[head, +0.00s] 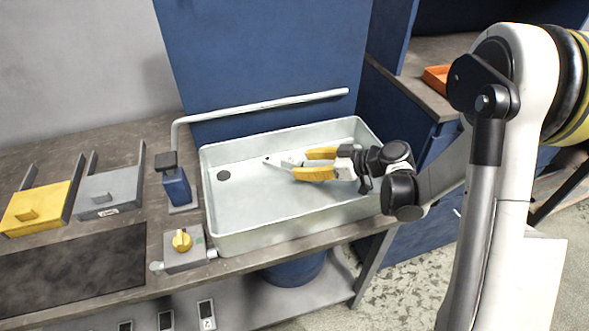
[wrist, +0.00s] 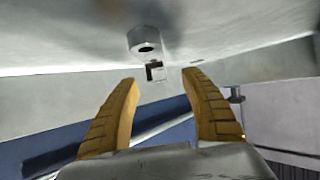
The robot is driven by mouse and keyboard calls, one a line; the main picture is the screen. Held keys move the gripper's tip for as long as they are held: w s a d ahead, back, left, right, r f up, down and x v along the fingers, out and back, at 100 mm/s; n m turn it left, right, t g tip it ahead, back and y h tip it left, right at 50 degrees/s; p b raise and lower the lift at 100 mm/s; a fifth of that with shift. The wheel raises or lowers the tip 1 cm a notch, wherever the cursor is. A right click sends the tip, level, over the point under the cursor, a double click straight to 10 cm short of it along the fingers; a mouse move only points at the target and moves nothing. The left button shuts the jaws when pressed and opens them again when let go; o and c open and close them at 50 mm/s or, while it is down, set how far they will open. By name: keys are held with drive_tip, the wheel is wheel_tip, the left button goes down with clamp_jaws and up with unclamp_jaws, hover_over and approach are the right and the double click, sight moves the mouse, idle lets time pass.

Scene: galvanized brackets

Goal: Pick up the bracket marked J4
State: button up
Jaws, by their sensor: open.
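A small galvanized bracket (wrist: 146,43) with a round dark hole shows in the wrist view, just beyond the fingertips. A lower tab on it has a dark square shape; I cannot read a J4 mark. In the head view a small grey metal piece (head: 272,161), apparently this bracket, lies in the pale basin (head: 300,226). My gripper (head: 300,163) reaches into the basin from the right, with its yellow fingers apart. The wrist view also shows my gripper (wrist: 160,78) open and empty, with the bracket ahead of the gap between the fingertips.
The basin's raised walls surround my gripper. A pale pipe (head: 262,105) runs along the back. Left of the basin are a blue block-shaped fixture (head: 176,186), a yellow knob (head: 182,240) on a grey box, and yellow (head: 38,208) and grey (head: 108,193) drawer-like units.

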sight(292, 165)
drive_tip(key=b+x, duration=0.2)
drive_tip(key=x, duration=0.3)
drive_tip(key=shift+w+d+f, duration=0.1)
drive_tip(key=shift+w+f, duration=0.05)
drive_tip(key=shift+f, duration=0.1)
drive_tip(key=shift+r, duration=0.1)
drive_tip(key=shift+d, duration=0.1)
clamp_jaws()
